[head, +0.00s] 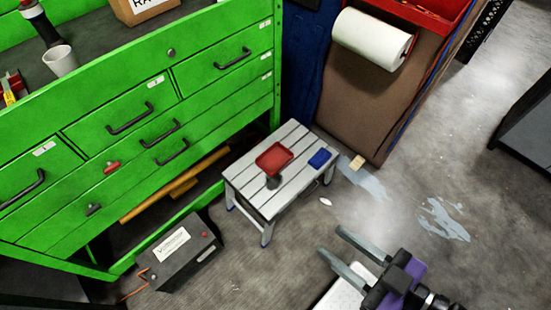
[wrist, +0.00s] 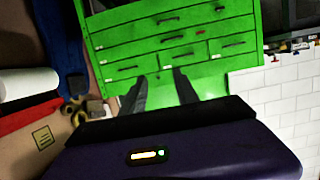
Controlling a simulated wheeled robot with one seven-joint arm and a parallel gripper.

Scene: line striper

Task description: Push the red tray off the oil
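The red tray (head: 275,157) lies on a grey slatted bench (head: 243,177) in the head view. A dark patch (head: 273,183), which looks like the oil, shows at the tray's near edge. Whether it extends under the tray is hidden. My gripper (head: 331,241) is open and empty, in front of the bench to its lower right and apart from it. The wrist view also shows my gripper (wrist: 160,77) with its fingers apart, facing the green drawer cabinet. The tray does not show clearly in the wrist view.
A blue tray (head: 320,158) sits at the bench's right end. A wooden block (head: 358,162) is just beyond it. The green cabinet (head: 140,110) stands behind the bench and a black battery (head: 180,257) is at the left. Pale patches (head: 444,217) mark the open floor at the right.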

